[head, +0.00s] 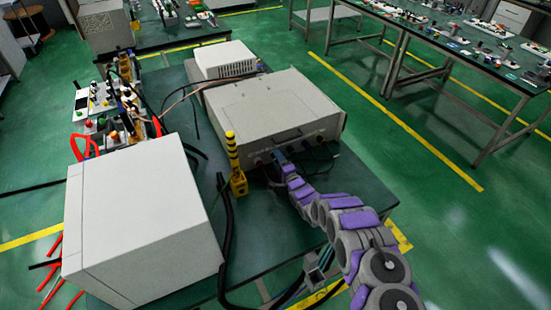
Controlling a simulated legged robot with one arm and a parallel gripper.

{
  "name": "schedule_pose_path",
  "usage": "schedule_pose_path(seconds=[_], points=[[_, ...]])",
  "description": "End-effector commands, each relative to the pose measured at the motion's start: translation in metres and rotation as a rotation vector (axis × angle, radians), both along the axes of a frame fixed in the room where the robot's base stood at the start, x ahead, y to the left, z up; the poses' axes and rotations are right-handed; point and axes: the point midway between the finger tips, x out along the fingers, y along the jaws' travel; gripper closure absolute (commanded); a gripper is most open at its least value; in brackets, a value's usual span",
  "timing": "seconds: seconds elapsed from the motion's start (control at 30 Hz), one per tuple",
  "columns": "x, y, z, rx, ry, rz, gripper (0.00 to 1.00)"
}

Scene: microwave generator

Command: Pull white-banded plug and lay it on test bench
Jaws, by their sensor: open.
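The beige generator box (270,108) sits on the green-topped test bench (350,182), with its front panel and handle facing me. My gripper (279,158) is at the lower part of that front panel, at the end of my purple and grey arm. It is open, but its fingers are small and partly hidden by the arm. Dark cables (318,156) hang from the panel just right of my gripper. I cannot make out a white band on any plug, and I cannot tell whether a plug lies between the fingers.
A large pale box (140,215) fills the bench's near left. A smaller white unit (224,60) is behind the generator. Thick black cables (227,240) run down the bench. Bare bench top lies right of my arm.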

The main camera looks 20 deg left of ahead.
Motion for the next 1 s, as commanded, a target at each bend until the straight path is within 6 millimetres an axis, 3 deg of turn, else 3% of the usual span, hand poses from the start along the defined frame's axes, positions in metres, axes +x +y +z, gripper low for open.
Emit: schedule_pose_path(seconds=[0.27,0.87,1.0], points=[[0.0002,-0.0001,0.0003,0.001,-0.001,0.000,0.44],[0.0001,-0.0003,0.0000,0.000,0.000,0.000,0.99],[0.0002,-0.0004,0.0001,0.000,0.000,0.000,1.00]])
